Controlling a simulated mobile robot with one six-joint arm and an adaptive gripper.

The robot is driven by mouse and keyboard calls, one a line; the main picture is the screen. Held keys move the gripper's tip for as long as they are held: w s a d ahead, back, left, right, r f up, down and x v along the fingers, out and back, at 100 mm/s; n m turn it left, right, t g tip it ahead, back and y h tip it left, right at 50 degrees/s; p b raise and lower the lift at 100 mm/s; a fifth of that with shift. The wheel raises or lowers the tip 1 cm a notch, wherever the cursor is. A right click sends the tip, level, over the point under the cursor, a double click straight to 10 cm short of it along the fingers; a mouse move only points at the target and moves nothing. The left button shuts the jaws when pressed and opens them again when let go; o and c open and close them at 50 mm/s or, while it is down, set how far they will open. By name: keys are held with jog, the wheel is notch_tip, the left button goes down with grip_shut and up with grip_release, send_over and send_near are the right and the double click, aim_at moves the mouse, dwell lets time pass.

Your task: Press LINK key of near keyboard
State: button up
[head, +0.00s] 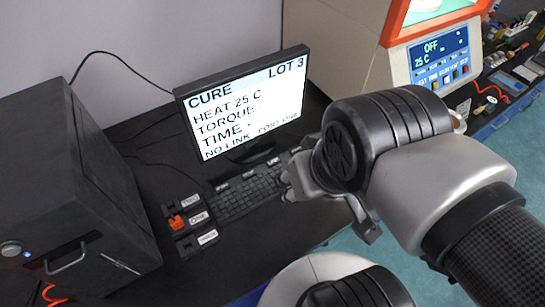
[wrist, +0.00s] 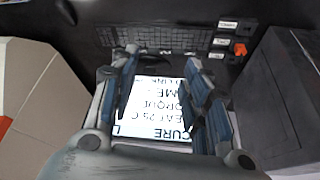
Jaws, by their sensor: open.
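The near keyboard (head: 245,192) is a dark slab in front of the monitor, with small pale labels along its far edge. The labels are too small to read, so I cannot tell which key is LINK. My gripper (head: 318,190) is by the keyboard's right end and hides part of it. In the wrist view my gripper (wrist: 160,62) is open and empty, with its fingers spread toward the keyboard (wrist: 165,40). I cannot tell whether a fingertip touches a key. The monitor (head: 245,105) reads CURE, LOT 3, HEAT 25 C, NO LINK, PORT ONE.
Left of the keyboard are ports labelled TWO, ONE (head: 198,217) and THREE, with an orange plug (head: 176,222) at ONE. A dark computer case (head: 70,190) stands at left. The rheometer (head: 440,60) at back right shows OFF, 25 C. Cluttered tools lie far right.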

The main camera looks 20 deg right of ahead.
grip_shut()
dwell(0.3)
dwell(1.3)
